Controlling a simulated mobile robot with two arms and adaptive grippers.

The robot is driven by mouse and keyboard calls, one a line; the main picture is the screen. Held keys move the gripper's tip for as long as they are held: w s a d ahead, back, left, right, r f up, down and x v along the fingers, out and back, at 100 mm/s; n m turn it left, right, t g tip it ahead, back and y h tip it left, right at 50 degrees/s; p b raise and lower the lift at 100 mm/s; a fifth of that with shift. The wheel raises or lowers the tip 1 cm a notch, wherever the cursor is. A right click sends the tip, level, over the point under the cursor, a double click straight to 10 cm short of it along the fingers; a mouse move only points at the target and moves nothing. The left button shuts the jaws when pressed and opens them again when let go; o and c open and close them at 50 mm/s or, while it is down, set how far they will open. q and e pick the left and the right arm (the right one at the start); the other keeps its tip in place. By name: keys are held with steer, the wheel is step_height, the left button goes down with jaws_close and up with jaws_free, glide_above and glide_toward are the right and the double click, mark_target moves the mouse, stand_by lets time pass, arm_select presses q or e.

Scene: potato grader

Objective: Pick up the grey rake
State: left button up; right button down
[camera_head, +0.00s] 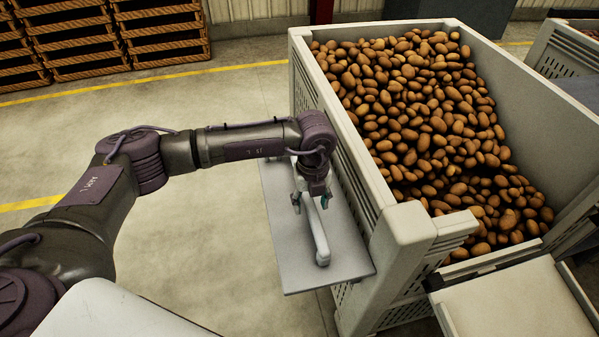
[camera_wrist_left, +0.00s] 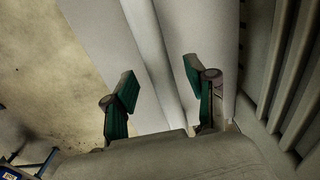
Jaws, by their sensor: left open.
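The grey rake (camera_head: 320,240) lies on a grey shelf plate (camera_head: 298,270) beside the potato crate in the head view. Only a smooth pale bar with a rounded near end shows; its far part is hidden under my arm. My left gripper (camera_head: 311,203) is over the bar, pointing down, with one finger on each side. In the left wrist view the bar (camera_wrist_left: 172,50) runs between the spread green-padded fingers of the gripper (camera_wrist_left: 160,84). I see a gap on both sides of it. My right gripper is not in view.
A large grey crate (camera_head: 376,230) full of potatoes (camera_head: 420,110) stands close to the right of the shelf. A pale flat surface (camera_head: 520,305) is at the lower right. Wooden pallets (camera_head: 90,40) are stacked at the back left. The floor left of the shelf is clear.

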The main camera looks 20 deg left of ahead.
arm_select(q)
steer(key=shift+f, duration=0.8)
jaws_close()
steer(key=shift+r, duration=0.1)
steer(key=shift+w, duration=0.1)
step_height(320, 180, up, 10)
steer(key=shift+b, duration=0.5)
